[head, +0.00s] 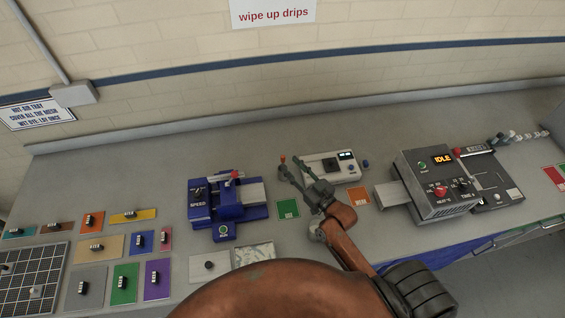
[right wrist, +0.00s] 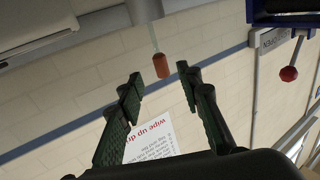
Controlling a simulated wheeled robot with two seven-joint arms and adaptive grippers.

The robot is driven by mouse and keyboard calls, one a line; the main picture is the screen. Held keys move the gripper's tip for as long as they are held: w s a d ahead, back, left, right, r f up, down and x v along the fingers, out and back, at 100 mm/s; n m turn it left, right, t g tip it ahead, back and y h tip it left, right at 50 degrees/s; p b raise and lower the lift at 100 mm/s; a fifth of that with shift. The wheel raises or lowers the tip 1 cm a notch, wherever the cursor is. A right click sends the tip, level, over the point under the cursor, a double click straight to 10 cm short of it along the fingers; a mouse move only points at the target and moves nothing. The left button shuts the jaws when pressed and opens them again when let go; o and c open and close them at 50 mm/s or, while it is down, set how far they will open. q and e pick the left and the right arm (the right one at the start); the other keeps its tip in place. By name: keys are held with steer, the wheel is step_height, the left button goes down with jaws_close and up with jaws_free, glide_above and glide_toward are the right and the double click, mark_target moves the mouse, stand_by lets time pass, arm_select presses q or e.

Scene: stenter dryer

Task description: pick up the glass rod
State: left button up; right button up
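A thin, clear rod with an orange-red end (right wrist: 161,66) shows in the right wrist view; I take it to be the glass rod. In the head view my right gripper (head: 290,165) is over the bench in front of the white instrument. A small red tip (head: 283,159) shows by its fingertips; the shaft is not clear there. My left gripper is not in view.
A blue machine (head: 228,212) with a red-knobbed lever stands left of my right gripper. The white instrument (head: 322,166) is behind it. A grey "IDLE" control box (head: 437,190) stands to the right. Green (head: 288,208) and orange (head: 358,196) cards lie nearby. Coloured swatches cover the left bench.

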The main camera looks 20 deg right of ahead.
mark_target(284, 160)
steer(key=p+x, duration=0.1)
steer(key=x, duration=0.4)
steer(key=shift+a, duration=0.1)
steer(key=shift+c, duration=0.2)
jaws_close()
